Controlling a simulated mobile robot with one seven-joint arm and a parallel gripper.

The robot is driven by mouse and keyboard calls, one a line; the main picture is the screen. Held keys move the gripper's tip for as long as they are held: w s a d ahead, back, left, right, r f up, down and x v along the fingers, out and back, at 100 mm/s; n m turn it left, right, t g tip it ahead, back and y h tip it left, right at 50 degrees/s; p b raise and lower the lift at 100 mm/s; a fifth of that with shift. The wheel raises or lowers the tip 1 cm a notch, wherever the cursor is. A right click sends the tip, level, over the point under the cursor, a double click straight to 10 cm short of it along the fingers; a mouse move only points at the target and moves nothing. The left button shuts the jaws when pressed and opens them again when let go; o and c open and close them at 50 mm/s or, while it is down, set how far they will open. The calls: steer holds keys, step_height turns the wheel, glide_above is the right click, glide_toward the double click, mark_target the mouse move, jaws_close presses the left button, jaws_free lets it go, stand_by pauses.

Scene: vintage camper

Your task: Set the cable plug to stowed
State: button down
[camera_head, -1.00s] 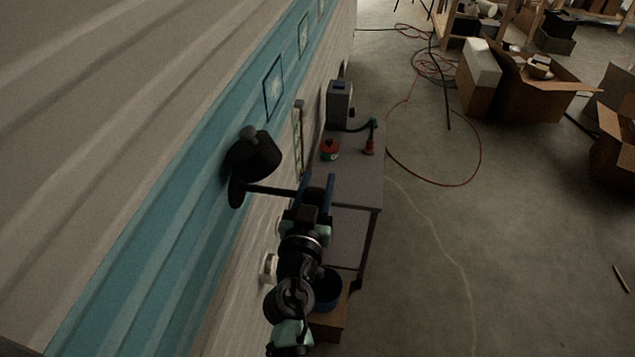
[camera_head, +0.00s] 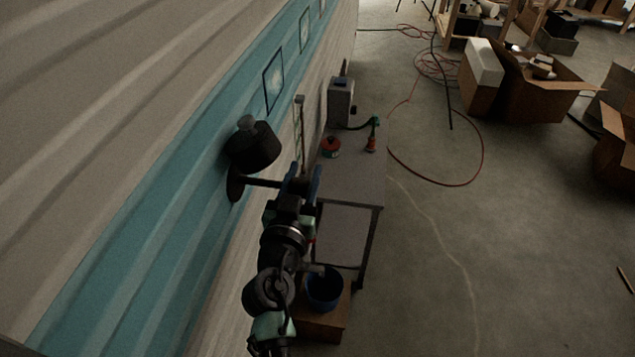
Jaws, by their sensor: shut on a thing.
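A black round fixture (camera_head: 254,150) sits on the teal band of the camper wall. A thin black bar (camera_head: 262,183) sticks out from just below it. My gripper (camera_head: 304,174), with blue fingers, is at the bar's outer end, beside the wall and right of the fixture. It is shut on what looks like this bar; the contact is partly hidden by the fingers. I cannot tell for sure which part is the cable plug. A red and green upright piece (camera_head: 372,137) on the grey table has a dark cable running to a grey box (camera_head: 341,103).
The grey table (camera_head: 352,184) stands along the wall beyond my gripper, with a small red round item (camera_head: 330,147) on it. A blue bucket (camera_head: 324,290) stands on a wooden box (camera_head: 318,327) below. The floor right of the table is mostly clear, with a red hose (camera_head: 452,185).

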steer(key=shift+w+a+b, duration=0.2)
steer(key=shift+a+b, duration=0.4)
steer(key=shift+a, duration=0.35)
steer(key=shift+w+a+b, duration=0.15)
steer(key=shift+a+b, duration=0.5)
steer(key=shift+a, duration=0.35)
steer(key=shift+w+a+b, duration=0.2)
steer(key=shift+a+b, duration=0.4)
steer(key=shift+a, duration=0.35)
steer(key=shift+c, duration=2.3)
jaws_free()
steer(key=shift+s, duration=0.1)
steer(key=s+a+b, duration=0.2)
steer(key=s+b, duration=0.1)
steer(key=s, duration=0.9)
steer(key=shift+s+a+b, duration=0.2)
steer(key=shift+s+b, duration=0.1)
